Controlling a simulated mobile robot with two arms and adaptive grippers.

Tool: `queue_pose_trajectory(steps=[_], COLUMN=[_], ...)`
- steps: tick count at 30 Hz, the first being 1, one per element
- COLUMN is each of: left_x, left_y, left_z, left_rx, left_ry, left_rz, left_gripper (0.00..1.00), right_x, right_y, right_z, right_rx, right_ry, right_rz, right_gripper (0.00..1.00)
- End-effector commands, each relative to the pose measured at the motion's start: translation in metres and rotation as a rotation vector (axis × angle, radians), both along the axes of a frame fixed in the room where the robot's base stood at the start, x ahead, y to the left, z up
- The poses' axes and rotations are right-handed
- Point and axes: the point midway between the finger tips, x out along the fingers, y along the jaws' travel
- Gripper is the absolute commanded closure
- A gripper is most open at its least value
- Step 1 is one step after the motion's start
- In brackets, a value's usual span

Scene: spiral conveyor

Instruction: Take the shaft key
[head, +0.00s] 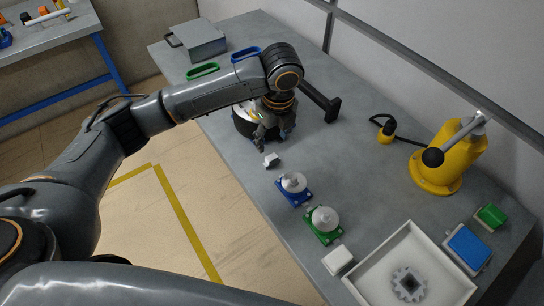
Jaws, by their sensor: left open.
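My left gripper (274,139) points down over the grey workbench (345,175), with its fingers apart. A small light-grey block (271,160) lies on the bench just in front of the fingertips, apart from them; it may be the shaft key, but it is too small to tell. A dark round holder (243,127) with pale and yellowish contents stands beside the gripper, partly hidden by it. My right gripper is out of view.
A blue fixture (294,199) and a green fixture (325,237) carry pale round parts. A white block (338,260) sits beside a white tray (455,277) holding a gear (408,284). A yellow lever machine (436,175) stands at right. The bench middle is mostly clear.

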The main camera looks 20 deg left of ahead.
Motion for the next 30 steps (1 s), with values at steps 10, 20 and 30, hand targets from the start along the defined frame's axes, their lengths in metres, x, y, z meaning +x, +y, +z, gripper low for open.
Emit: queue_pose_trajectory(steps=[10, 20, 30], left_x=[0.002, 0.002, 0.002], left_y=[0.003, 0.004, 0.004], left_z=[-0.033, -0.077, -0.080], left_rx=[0.001, 0.000, -0.001], left_ry=[0.001, 0.000, -0.002], left_rz=[0.002, 0.003, 0.002], left_gripper=[0.43, 0.43, 0.58], right_x=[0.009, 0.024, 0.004], right_y=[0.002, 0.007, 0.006], right_z=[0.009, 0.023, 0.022], right_rx=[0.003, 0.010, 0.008], right_ry=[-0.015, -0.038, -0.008], right_rz=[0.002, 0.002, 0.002], right_gripper=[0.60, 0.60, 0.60])
